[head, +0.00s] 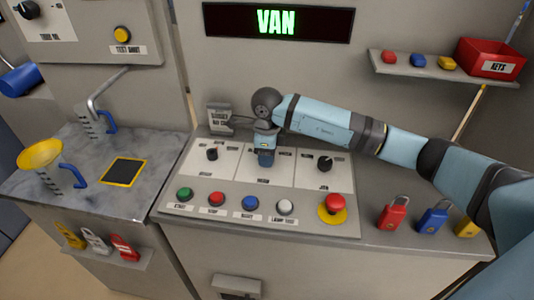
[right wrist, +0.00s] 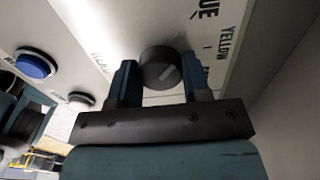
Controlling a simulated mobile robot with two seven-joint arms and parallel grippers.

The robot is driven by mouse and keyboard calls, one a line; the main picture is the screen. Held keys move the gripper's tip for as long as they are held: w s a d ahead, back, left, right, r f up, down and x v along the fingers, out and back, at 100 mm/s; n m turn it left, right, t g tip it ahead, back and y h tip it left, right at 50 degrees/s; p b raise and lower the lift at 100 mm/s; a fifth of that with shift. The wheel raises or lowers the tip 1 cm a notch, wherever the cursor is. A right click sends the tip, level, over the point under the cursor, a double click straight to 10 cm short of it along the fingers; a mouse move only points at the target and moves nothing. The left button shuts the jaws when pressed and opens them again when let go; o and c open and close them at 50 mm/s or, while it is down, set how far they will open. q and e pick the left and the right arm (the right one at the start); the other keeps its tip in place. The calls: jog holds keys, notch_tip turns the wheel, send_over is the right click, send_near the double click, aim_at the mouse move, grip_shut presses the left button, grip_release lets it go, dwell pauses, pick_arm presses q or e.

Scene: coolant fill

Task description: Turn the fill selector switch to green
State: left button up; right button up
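The control panel (head: 182,178) carries three switches in a row. My right gripper (head: 265,160) points down over the middle switch and hides it in the head view. In the right wrist view, that switch is a black round knob (right wrist: 160,68) with a light pointer mark slanting up and right. My right gripper (right wrist: 162,88) has its fingers apart, one on each side of the knob, with no clear grip on it. Lettering by the knob includes YELLOW and part of another word ending in UE. I cannot read a green label. My left gripper is not in view.
Below the switches sit green (head: 184,194), red (head: 216,199), blue (head: 250,203) and white (head: 285,207) buttons and a red emergency button (head: 333,206). Other knobs are at left (head: 212,154) and right (head: 324,163). Padlocks (head: 392,214) stand at right. A display (head: 277,22) reads VAN.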

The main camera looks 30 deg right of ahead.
jog(key=shift+m, duration=0.4)
jog(key=m, duration=0.2)
jog(key=shift+m, duration=0.4)
jog(key=m, duration=0.4)
jog(key=m+p, duration=0.1)
jog(key=m, duration=0.7)
jog(key=shift+m, duration=0.4)
jog(key=shift+m+p, duration=0.4)
jog(key=shift+m, duration=0.5)
jog(key=o, duration=0.9)
